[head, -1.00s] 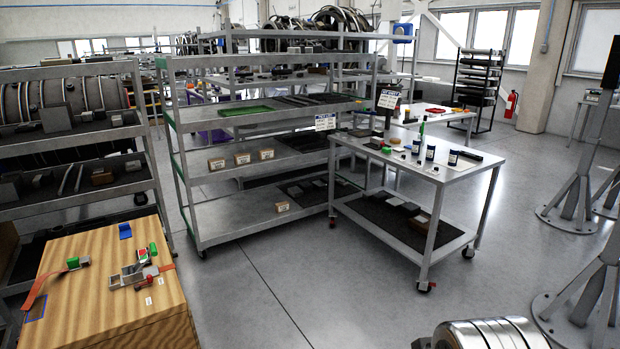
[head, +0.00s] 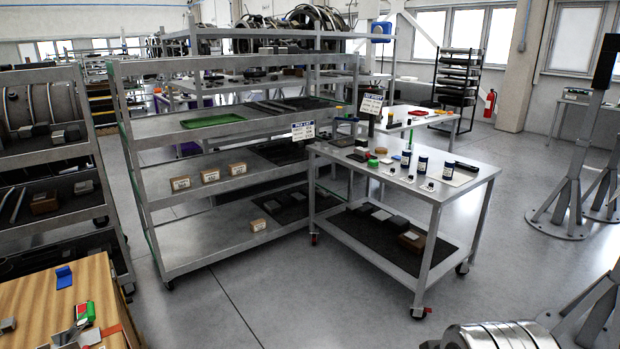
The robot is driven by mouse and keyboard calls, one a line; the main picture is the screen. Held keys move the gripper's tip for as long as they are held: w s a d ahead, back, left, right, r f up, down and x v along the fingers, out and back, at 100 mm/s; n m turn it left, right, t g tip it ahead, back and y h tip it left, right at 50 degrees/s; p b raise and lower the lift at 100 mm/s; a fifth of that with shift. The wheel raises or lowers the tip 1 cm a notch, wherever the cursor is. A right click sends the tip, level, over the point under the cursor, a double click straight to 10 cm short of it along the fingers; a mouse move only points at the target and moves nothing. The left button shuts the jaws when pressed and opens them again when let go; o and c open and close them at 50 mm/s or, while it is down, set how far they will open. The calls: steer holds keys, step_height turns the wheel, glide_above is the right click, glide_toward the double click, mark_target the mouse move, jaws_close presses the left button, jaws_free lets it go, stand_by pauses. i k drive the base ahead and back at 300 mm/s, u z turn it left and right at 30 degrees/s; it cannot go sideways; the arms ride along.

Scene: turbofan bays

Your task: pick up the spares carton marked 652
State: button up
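Several small tan spares cartons with white labels stand on the grey rolling shelf rack (head: 230,230) in the head view. On its middle shelf are a left carton (head: 180,184), a centre carton (head: 210,176) and a right carton (head: 238,169), side by side with gaps between them. Another carton (head: 258,225) sits alone on the lower shelf. The label numbers are too small to read, so I cannot tell which one is 652. My gripper is not in view.
A wheeled metal table (head: 455,185) with bottles and small parts stands right of the rack. A banded metal cylinder (head: 490,336) lies at the bottom right. The floor (head: 270,300) between them is clear.

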mark_target(208, 176)
steer(key=i, duration=3.2)
steer(key=u, duration=0.2)
